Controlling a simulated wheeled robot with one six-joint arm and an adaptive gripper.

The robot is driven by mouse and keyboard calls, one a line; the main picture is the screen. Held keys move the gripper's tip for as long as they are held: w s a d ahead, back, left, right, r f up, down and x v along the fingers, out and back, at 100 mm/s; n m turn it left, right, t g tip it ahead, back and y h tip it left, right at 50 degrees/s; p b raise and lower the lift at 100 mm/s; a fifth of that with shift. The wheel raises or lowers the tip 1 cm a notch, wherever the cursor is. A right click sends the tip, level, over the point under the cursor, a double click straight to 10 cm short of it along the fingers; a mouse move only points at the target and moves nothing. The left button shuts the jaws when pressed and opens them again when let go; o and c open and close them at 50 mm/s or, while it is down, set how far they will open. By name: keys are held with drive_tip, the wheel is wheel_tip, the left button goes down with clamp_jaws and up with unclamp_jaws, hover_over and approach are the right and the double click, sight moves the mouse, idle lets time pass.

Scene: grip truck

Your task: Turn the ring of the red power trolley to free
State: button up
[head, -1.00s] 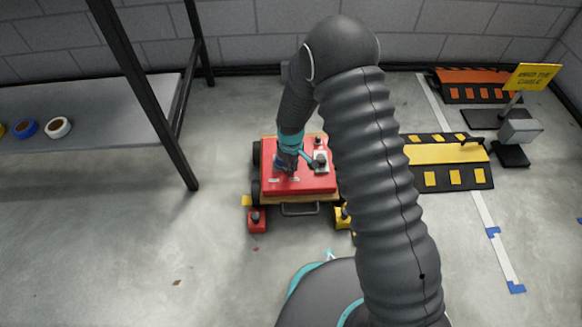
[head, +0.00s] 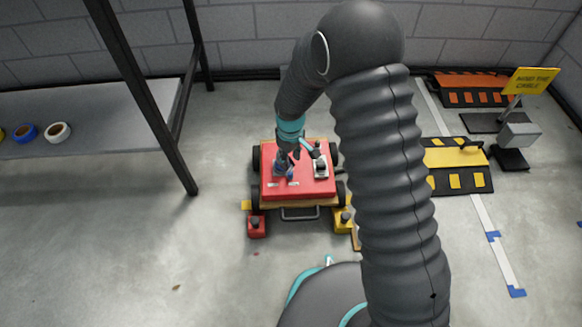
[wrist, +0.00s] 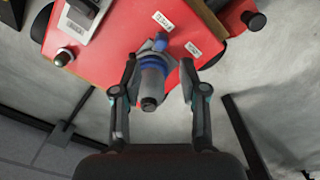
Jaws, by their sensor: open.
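The red power trolley (head: 302,185) stands on the floor at the middle of the head view, and its red top (wrist: 115,45) fills the upper part of the wrist view. On the top is a grey cylindrical fitting (wrist: 152,85) with a blue ring (wrist: 152,63) around it and a blue tab. Two white labels with dark lettering, (wrist: 163,20) and (wrist: 193,49), lie near the tab; I cannot read them surely. My gripper (wrist: 158,72) is open, its fingers on either side of the fitting, apart from it. In the head view my gripper (head: 285,168) is over the trolley's left part.
A grey box with a lever (head: 320,165) and a dark knob sit on the trolley's right. Red (head: 256,224) and yellow (head: 342,220) blocks stand at its front corners. A shelf (head: 90,115) is at left, yellow-black cable ramps (head: 455,180) at right.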

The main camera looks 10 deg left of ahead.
wheel_tip(320, 180, up, 5)
drive_tip(key=shift+f, duration=0.15)
idle(0.6)
drive_tip(key=s+d+r+m+g, duration=0.1)
drive_tip(key=s+d+m, duration=0.2)
drive_tip(key=s+d, duration=0.15)
drive_tip(key=s+d+r+m+t+p, duration=0.2)
drive_tip(key=s+d+r, duration=0.4)
drive_tip(key=r, duration=0.6)
drive_tip(key=s+d+r+m+t+p, duration=0.2)
drive_tip(key=s+d+r, duration=0.4)
drive_tip(key=r, duration=0.6)
drive_tip(key=s+d+r+m+t+p, duration=0.2)
drive_tip(key=s+d+r+m+p, duration=0.2)
drive_tip(key=s+d+r, duration=0.3)
drive_tip(key=d+r, duration=0.3)
drive_tip(key=r, duration=0.3)
drive_tip(key=shift+t+p, duration=0.3)
